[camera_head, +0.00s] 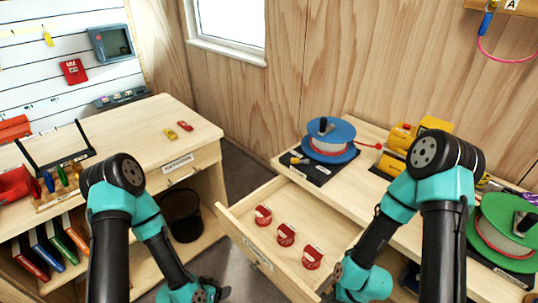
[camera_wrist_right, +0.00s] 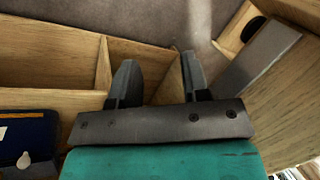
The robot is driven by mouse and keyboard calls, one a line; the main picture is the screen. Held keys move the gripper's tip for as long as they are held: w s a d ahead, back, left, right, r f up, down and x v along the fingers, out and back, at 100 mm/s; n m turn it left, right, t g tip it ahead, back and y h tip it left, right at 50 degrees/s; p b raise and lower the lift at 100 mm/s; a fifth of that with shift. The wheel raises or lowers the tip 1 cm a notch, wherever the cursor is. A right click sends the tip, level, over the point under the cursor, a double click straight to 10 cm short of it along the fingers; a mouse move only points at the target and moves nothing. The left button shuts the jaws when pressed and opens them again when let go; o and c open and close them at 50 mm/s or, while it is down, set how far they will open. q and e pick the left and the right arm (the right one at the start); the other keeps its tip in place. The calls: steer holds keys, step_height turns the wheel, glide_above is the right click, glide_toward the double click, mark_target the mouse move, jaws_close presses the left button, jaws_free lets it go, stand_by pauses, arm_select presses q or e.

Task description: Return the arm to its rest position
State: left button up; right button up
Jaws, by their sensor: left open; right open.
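My left arm and right arm are both folded in the lower part of the head view. My left gripper (camera_head: 216,292) is at the bottom edge, partly cut off, over the grey floor. It is open, and I see nothing in it. My right gripper (camera_wrist_right: 160,80) shows in the right wrist view with its two dark fingers spread and nothing between them. Wooden panels and grey floor lie beyond the fingers. In the head view the right gripper is mostly hidden beside the open drawer (camera_head: 238,224).
The drawer holds three red items (camera_head: 286,235). A blue spool (camera_head: 329,135) and a green spool (camera_head: 505,228) stand on the right bench. Floor shows between the benches.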

arm_select(q)
steer(key=s+a+r+n+g+y, duration=0.2)
steer(key=s+a+n+g+y, duration=0.1)
steer(key=s+a+n+g, duration=0.2)
steer(key=shift+s+r+n+y, duration=0.15)
steer(key=shift+r+n+y, duration=0.2)
steer(key=shift+n, duration=0.15)
